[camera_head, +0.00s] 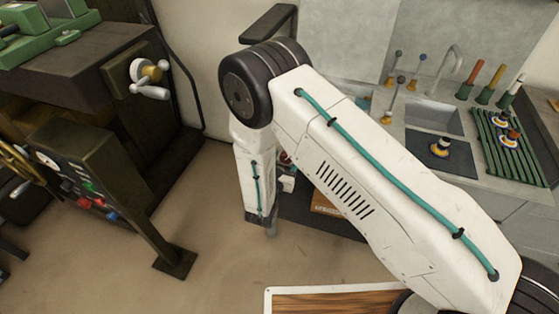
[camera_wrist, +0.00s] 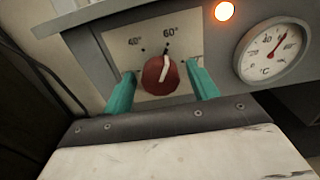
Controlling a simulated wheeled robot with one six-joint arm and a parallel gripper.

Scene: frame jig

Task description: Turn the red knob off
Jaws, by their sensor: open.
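In the wrist view, a red knob (camera_wrist: 160,75) sits on a light dial plate (camera_wrist: 124,44) with 60° marks. A white pointer line on the knob runs up toward the marks near the top. My gripper (camera_wrist: 163,82) is open, with one teal finger on the left and one on the right of the knob. I cannot tell whether either finger touches it. In the head view my white arm hides the knob and the fingers.
An orange lamp (camera_wrist: 224,11) glows above and right of the knob. A round °C gauge (camera_wrist: 272,52) is on the right.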

